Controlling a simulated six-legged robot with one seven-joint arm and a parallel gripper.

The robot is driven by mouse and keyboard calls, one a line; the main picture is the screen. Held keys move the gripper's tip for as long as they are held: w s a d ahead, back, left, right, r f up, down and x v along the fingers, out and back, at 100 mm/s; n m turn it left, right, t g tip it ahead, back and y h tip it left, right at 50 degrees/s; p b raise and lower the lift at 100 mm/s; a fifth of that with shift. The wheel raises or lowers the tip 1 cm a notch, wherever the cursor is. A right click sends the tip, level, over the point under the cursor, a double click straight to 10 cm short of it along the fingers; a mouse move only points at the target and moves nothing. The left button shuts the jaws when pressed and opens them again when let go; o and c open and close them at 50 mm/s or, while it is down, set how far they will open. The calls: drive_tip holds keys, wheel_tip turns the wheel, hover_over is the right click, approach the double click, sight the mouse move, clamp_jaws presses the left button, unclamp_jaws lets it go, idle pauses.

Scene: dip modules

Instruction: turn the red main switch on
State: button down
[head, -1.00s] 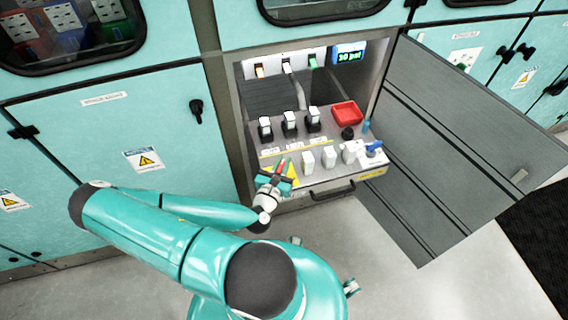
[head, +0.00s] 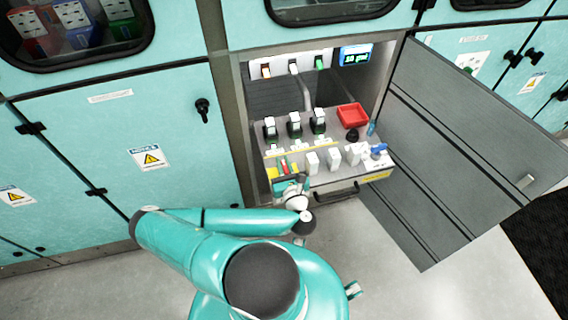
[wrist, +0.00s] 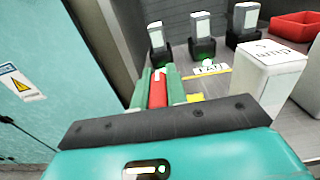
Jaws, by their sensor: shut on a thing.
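The red main switch (wrist: 158,90) shows as a red handle between the two green fingers of my gripper (wrist: 157,86) in the wrist view. The fingers are shut on it, one on each side, and hide part of it. In the head view my gripper (head: 285,167) is at the left front of the grey control panel (head: 338,175). A bit of red shows between its fingers there. The base of the switch is hidden, and I cannot tell its on or off position.
Black-and-white switches (head: 295,125) stand in a row behind, with white blocks (head: 334,160) right of my gripper. A red tray (head: 352,116) and a blue-handled part (head: 378,151) are farther right. An open grey door (head: 455,150) bounds the right side; the cabinet (head: 120,150) bounds the left.

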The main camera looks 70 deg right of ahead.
idle(0.4)
drive_tip(key=c, duration=1.4)
unclamp_jaws()
drive_tip(key=shift+r, duration=0.1)
